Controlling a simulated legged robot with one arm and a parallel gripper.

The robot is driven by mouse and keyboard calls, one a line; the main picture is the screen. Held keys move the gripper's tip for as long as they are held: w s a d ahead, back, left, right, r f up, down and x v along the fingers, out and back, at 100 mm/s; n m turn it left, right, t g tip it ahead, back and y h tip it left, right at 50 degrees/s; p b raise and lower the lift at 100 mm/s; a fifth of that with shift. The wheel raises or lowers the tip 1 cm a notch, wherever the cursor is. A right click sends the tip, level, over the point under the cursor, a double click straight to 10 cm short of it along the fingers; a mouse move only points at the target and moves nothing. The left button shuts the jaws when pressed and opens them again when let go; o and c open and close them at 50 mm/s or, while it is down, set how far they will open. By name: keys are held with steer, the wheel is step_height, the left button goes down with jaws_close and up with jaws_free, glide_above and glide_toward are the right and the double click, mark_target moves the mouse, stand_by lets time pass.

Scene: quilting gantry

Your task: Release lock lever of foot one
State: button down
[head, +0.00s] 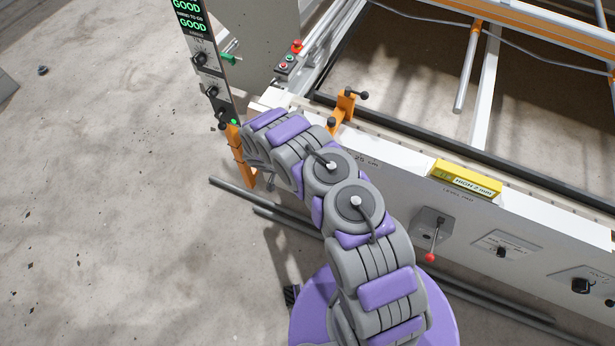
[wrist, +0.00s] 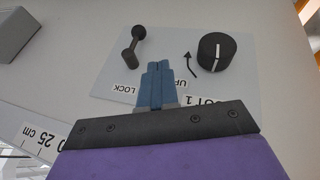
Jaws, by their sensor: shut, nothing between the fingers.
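In the wrist view, a pale panel carries the foot one lock lever (wrist: 133,47), a short black bar with rounded ends. It slants slightly, its upper end toward the right. A "LOCK" label (wrist: 131,88) reads upside down below it. A round black knob (wrist: 215,50) with a white line sits right of the lever, beside a curved arrow and an "UP" label. My gripper (wrist: 157,66) has its blue fingers shut and empty, pointing at the panel between lever and knob, apart from both in the picture. In the head view my arm hides the gripper and this lever.
A control column (head: 208,68) with knobs and "GOOD" displays stands left of my arm. The white frame beam (head: 397,170) carries a yellow level (head: 466,178), a red-tipped lever (head: 431,245) and an orange clamp (head: 343,108). Grey rods lie on the floor. The floor at left is mostly clear.

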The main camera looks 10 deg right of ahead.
steer(key=s+b+x, duration=0.1)
steer(key=x, duration=0.5)
steer(key=s+d+b+x, duration=0.1)
steer(key=b+x, duration=0.1)
steer(key=x, duration=0.4)
steer(key=shift+d, duration=0.45)
steer(key=shift+w+d, duration=0.15)
